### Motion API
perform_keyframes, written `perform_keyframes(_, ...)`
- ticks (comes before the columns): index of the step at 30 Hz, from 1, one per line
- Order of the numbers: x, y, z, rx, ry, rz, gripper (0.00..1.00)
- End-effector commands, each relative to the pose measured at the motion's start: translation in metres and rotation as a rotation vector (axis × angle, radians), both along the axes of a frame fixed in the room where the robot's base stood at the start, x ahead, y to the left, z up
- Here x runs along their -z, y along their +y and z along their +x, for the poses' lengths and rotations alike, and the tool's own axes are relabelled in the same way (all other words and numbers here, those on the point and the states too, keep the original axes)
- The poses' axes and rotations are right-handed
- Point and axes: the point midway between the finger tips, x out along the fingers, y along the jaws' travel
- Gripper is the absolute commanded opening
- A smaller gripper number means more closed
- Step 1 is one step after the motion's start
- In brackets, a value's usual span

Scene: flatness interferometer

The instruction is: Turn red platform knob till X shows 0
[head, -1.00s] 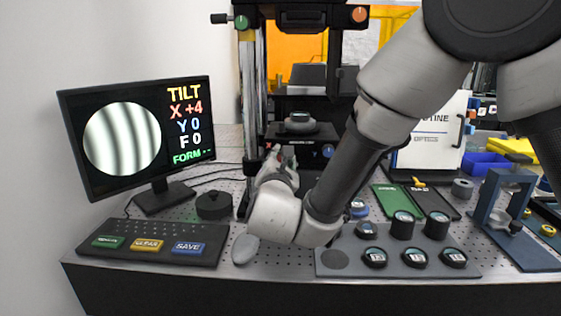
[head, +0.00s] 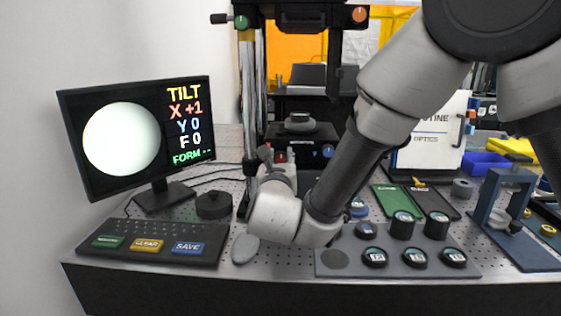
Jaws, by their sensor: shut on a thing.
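The monitor (head: 140,138) at the left reads TILT, X +1, Y 0, F 0 and FORM with dashes. Its round fringe picture (head: 121,139) is plain pale white without stripes. My gripper (head: 277,160) is at the front of the interferometer stage, mostly hidden behind my own wrist. A bit of red, apparently the red platform knob (head: 281,157), shows at its fingers, and the gripper is shut on it. A blue knob (head: 327,151) sits to the right on the same front. A grey round piece (head: 299,122) rests on the platform above.
A keyboard panel (head: 153,243) with green, yellow and blue keys lies at front left, beside a mouse (head: 245,248) and a black round puck (head: 213,205). A grey tray (head: 335,260) with several round pieces stands at front right, near a blue stand (head: 498,215).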

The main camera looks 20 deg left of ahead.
Motion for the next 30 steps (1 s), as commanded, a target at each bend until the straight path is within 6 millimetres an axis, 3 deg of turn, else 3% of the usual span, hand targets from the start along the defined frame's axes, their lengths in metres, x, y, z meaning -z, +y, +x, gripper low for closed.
perform_keyframes(17, 0.0013, 0.0, -0.0005, -0.001, -0.006, -0.039, 0.06)
perform_keyframes(18, 0.0013, 0.0, -0.0005, -0.001, -0.006, -0.039, 0.34)
perform_keyframes(21, 0.0012, 0.0, -0.0005, -0.001, -0.007, -0.037, 0.52)
perform_keyframes(30, 0.0005, -0.0001, -0.0006, -0.001, -0.008, -0.036, 0.53)
